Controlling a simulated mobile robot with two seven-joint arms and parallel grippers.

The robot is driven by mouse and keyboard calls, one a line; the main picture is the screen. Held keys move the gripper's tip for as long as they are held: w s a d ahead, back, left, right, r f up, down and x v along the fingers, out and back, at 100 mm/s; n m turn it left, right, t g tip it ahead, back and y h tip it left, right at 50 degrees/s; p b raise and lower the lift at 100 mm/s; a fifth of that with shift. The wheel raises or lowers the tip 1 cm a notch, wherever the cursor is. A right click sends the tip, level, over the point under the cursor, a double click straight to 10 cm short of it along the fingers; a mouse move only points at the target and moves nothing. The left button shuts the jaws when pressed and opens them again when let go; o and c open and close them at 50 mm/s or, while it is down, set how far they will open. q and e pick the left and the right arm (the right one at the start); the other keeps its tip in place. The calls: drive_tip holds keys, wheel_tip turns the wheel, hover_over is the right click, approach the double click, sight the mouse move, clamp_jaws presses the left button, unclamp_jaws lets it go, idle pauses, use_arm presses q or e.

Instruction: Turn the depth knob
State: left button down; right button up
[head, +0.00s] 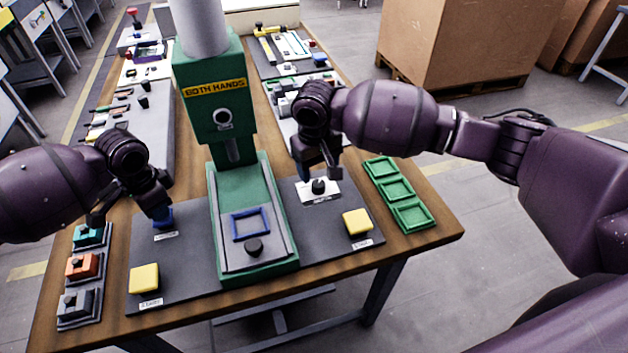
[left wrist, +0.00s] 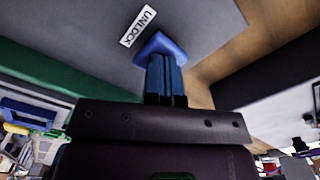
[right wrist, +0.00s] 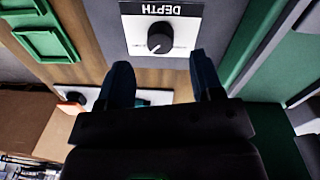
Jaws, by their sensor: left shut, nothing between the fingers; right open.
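The depth knob (head: 318,186) is a small black dial on a white plate, right of the green press. In the right wrist view the knob (right wrist: 160,38) sits on the plate marked DEPTH (right wrist: 185,12). My right gripper (head: 322,172) is just above it, pointing down; its fingers (right wrist: 163,85) are apart with nothing between them, and the knob shows beyond the gap. My left gripper (head: 160,208) is shut at a blue block (head: 163,219); the left wrist view shows its closed fingertips (left wrist: 160,60) against or just over the blue piece (left wrist: 160,46), beside the UNLOCK label (left wrist: 138,27).
The green press (head: 215,100) marked BOTH HANDS stands in the middle. Yellow buttons sit at left (head: 144,278) and right (head: 357,222). A green tray (head: 398,188) lies at the right edge, and several coloured blocks (head: 82,266) stand on a rack at the left edge.

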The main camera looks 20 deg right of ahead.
sight(318, 183)
drive_tip(key=shift+d+f, duration=0.1)
drive_tip(key=shift+f, duration=2.35)
drive_tip(key=shift+c, duration=0.2)
drive_tip(key=c, duration=0.9)
use_arm(q)
drive_tip(key=shift+f, duration=0.1)
